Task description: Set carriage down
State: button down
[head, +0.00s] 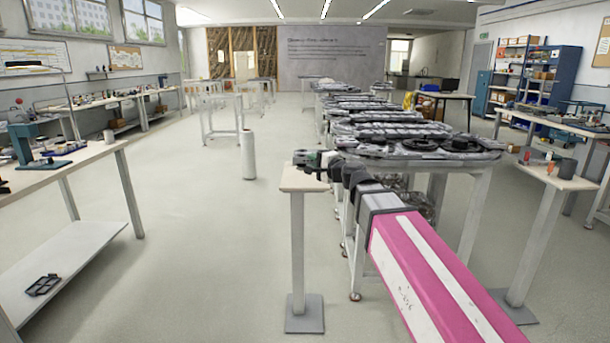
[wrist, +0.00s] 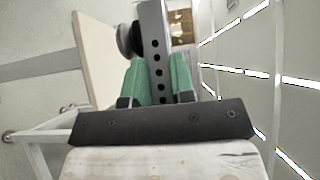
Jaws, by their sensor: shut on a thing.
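In the wrist view, my gripper (wrist: 160,80) is shut with its green fingers on either side of a grey metal bar with a row of holes, the carriage (wrist: 154,42). A dark round wheel (wrist: 127,38) sits on its left side, close to a pale board, the pedestal top (wrist: 92,55). I cannot tell whether wheel and board touch. In the head view, my gripper (head: 312,159) is at the top of the white pedestal (head: 298,240), over its pale top (head: 300,183). The carriage is small there and partly hidden by the gripper.
The ring track (head: 425,150) on its white-legged frame stands just right of my gripper, with several more tracks behind it. A second pedestal (head: 545,215) stands at the right. A workbench (head: 75,165) and a white cylinder (head: 248,155) are at the left. The floor between is clear.

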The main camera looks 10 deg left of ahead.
jog(key=shift+s+a+r, duration=0.15)
jog(key=shift+s+a, duration=0.2)
jog(key=shift+a, duration=0.15)
jog(key=shift+a+g, duration=0.2)
jog(key=shift+g, duration=0.1)
jog(key=w+a+f, duration=0.3)
jog(key=w+f, duration=0.7)
jog(key=f, duration=0.1)
jog(key=shift+w+a, duration=0.35)
jog(key=c, duration=1)
grip_release()
jog(key=shift+o, duration=0.2)
jog(key=shift+d, duration=0.1)
